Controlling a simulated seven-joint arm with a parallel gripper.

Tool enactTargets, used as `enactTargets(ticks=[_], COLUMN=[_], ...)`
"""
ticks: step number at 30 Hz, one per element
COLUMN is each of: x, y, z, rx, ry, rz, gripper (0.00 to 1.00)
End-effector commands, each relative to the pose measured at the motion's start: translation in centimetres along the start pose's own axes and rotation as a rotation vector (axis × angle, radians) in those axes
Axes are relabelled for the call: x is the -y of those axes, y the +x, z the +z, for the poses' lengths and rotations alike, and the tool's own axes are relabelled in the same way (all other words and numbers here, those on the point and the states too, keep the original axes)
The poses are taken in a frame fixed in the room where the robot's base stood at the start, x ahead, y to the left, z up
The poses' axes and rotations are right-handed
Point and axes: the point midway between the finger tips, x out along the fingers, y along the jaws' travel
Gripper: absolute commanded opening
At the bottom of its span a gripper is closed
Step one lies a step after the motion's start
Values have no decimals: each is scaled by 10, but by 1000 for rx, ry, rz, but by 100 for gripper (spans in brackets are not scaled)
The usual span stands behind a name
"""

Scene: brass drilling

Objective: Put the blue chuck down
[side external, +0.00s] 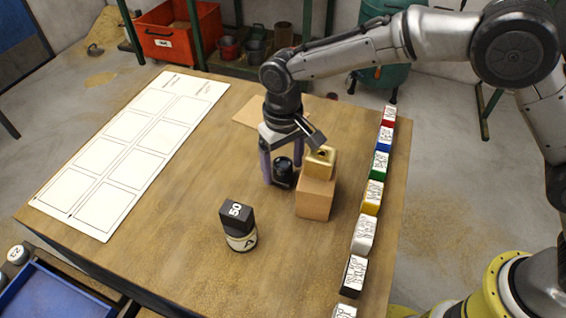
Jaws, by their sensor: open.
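My gripper (281,180) points down over the middle of the table, with its purple fingers apart. A dark, nearly black round piece (284,168) stands upright on the table between or just behind the fingers. I cannot tell whether this is the blue chuck, as its colour reads almost black. I cannot tell whether a finger touches it. A brass block (320,161) with a dark hole in its top sits on a brown box (315,197), close to the right of my gripper.
A black block marked 50 (236,215) sits on a cream cylinder (241,240) in front. A row of coloured blocks, including a blue-sided one (384,138), lines the right edge. A white gridded sheet (130,150) lies at left. A flat brown board (255,112) lies behind. The table's left-centre is clear.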

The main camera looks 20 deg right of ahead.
Motion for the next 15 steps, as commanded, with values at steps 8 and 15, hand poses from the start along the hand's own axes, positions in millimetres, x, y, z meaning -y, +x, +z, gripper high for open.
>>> enactTargets(ticks=[8,15], x=[0,0], y=[-28,-79], z=[-1,-1], rx=[-5,-5], ry=[0,0], rz=[-2,-2], gripper=[82,82])
